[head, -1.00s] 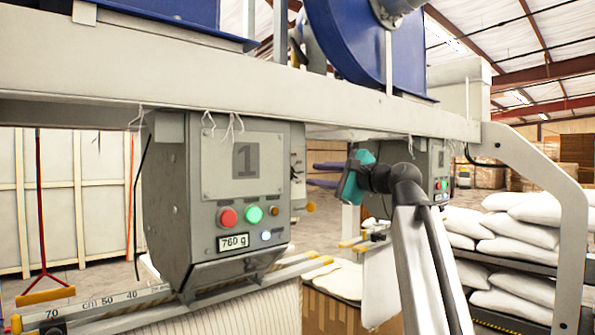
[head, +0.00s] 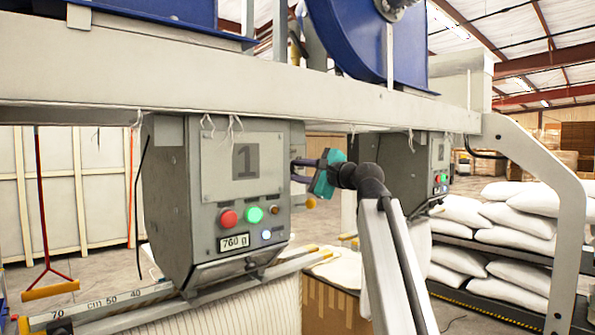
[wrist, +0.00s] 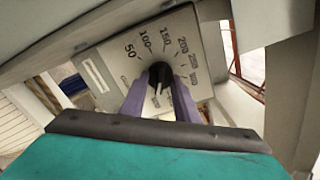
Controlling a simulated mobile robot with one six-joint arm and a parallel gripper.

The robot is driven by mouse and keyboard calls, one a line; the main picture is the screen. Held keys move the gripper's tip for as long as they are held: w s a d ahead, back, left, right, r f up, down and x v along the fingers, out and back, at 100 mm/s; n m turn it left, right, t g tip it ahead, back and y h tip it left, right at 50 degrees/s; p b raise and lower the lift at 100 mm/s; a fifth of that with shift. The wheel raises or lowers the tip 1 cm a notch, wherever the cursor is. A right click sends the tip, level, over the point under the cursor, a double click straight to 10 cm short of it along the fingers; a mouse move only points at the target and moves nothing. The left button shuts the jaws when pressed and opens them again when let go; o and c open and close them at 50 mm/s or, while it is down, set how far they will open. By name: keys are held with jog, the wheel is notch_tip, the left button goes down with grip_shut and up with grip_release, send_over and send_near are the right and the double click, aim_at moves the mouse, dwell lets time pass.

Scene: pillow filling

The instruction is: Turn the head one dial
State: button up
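The head one unit (head: 245,150) is a grey box marked "1" under the white beam. Its dial (wrist: 160,74) shows in the wrist view as a dark round knob on a grey plate with numbers from 50 upward. The light pointer is turned toward the lower part of the scale. My gripper (head: 294,169) is at the right side of the box, its fingers apart. In the wrist view its two purple fingers (wrist: 161,84) lie either side of the knob; whether they touch it is unclear. In the head view the dial is hidden behind the box's edge.
The box front has a red button (head: 228,218), a green button (head: 254,214) and a "760 g" display (head: 234,241). A second head unit (head: 408,170) hangs behind my arm. White sacks (head: 500,225) are stacked on racks at right. The white beam (head: 250,92) runs just above.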

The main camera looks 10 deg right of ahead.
jog(key=shift+c, duration=0.3)
grip_shut()
jog(key=shift+f+n+b, duration=0.15)
jog(key=shift+n+b, duration=0.25)
jog(key=shift+b, duration=0.35)
jog(key=shift+f+n+b, duration=0.1)
jog(key=shift+n+b, duration=0.7)
jog(key=shift+b, duration=0.35)
jog(key=n+b, duration=0.2)
jog(key=b, duration=0.1)
jog(key=shift+n+b, duration=0.3)
jog(key=shift+n, duration=0.1)
jog(key=n+b, duration=0.3)
jog(key=b, duration=0.1)
jog(key=shift+f+n, duration=0.1)
jog(key=shift+n, duration=0.2)
jog(key=n+b, duration=0.3)
jog(key=shift+r, duration=0.2)
